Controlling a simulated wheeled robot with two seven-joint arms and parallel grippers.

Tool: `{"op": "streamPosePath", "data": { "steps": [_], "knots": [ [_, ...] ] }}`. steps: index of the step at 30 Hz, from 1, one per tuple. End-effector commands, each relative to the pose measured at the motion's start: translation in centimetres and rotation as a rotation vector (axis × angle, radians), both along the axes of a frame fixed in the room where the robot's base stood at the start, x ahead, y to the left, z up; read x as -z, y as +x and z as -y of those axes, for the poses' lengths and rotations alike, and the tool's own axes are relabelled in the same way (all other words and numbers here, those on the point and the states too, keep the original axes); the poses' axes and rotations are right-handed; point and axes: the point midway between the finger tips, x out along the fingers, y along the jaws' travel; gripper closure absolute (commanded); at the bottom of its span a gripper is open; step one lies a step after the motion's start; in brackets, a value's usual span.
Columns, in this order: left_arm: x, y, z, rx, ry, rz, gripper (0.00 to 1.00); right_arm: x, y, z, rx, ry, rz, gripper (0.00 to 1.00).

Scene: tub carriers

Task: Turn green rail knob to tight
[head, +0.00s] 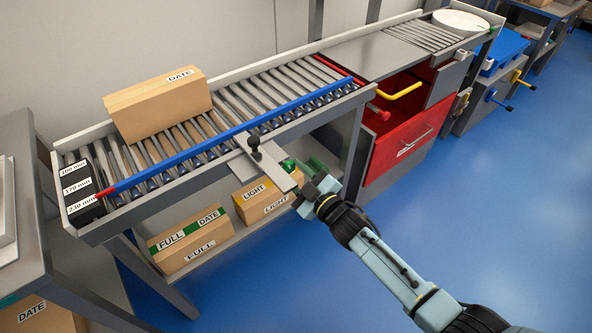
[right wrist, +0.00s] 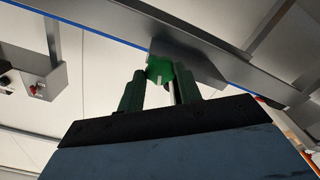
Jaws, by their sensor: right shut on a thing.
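The green rail knob (head: 288,165) sits at the front side of the conveyor, under the grey bracket plate (head: 268,170). In the right wrist view the green knob (right wrist: 160,68) shows between the tips of my two dark green fingers, with a pale mark on its face. My right gripper (head: 304,178) is shut on it; it also shows in the right wrist view (right wrist: 158,82). The blue rail (head: 230,131) runs along the rollers, its red end (head: 104,192) near the millimetre labels (head: 76,187). My left gripper is not in view. I cannot read any tight mark.
A cardboard box marked DATE (head: 150,108) stands on the rollers (head: 260,95). A black knob (head: 254,141) stands up from the bracket plate. Boxes marked FULL (head: 188,240) and LIGHT (head: 262,197) are on the shelf below. A red cabinet (head: 400,135) stands right. The blue floor at right is open.

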Motion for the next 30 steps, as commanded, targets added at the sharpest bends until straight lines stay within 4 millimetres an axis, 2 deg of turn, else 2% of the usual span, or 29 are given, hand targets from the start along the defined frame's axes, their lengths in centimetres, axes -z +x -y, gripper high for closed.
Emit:
{"op": "streamPosePath", "data": {
  "steps": [2, 13, 30],
  "knots": [
    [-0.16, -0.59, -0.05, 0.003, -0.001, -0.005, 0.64, -0.09, -0.01, 0.01, 0.0, 0.048, -0.036, 0.88],
    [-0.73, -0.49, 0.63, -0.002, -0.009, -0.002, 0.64, 0.02, -0.03, 0.01, -0.001, 0.211, -0.154, 0.88],
    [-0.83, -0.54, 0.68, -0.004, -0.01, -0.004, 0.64, 0.03, -0.03, -0.01, -0.001, 0.255, -0.186, 0.88]
  ]
}}
